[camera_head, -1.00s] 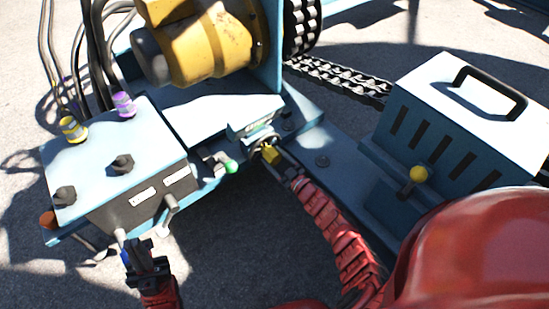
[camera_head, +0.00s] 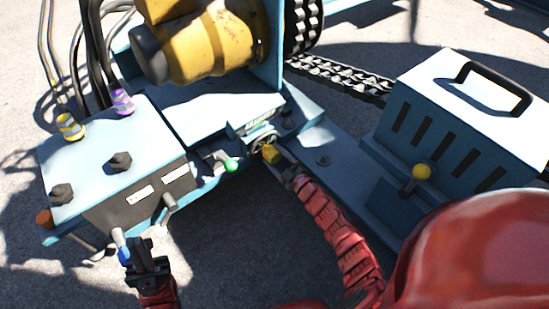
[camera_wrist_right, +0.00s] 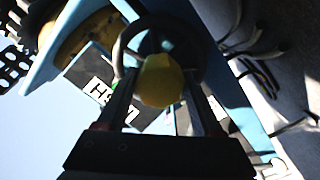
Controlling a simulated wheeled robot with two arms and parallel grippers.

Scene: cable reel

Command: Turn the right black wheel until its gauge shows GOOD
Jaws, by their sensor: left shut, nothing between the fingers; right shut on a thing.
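A black ring-shaped wheel (camera_head: 259,138) with a yellow knob (camera_head: 271,153) sits on the blue machine's front edge. In the right wrist view the wheel's dark ring (camera_wrist_right: 125,48) arches behind the yellow knob (camera_wrist_right: 161,81). My right gripper (camera_head: 283,166) is shut on the yellow knob; its fingers lie on both sides of it in the wrist view. A small labelled plate (camera_head: 259,122) is above the wheel, its text too small to read. Two black knobs (camera_head: 120,161) are on the control box. My left gripper (camera_head: 146,255) is shut and empty beside a blue-tipped lever (camera_head: 124,254).
A green-tipped lever (camera_head: 230,165) is just left of the wheel. A blue box with a black handle and a yellow-topped lever (camera_head: 421,171) stands at the right. The yellow motor (camera_head: 215,45) and chain (camera_head: 335,75) are behind. White labels (camera_wrist_right: 102,92) show in the wrist view.

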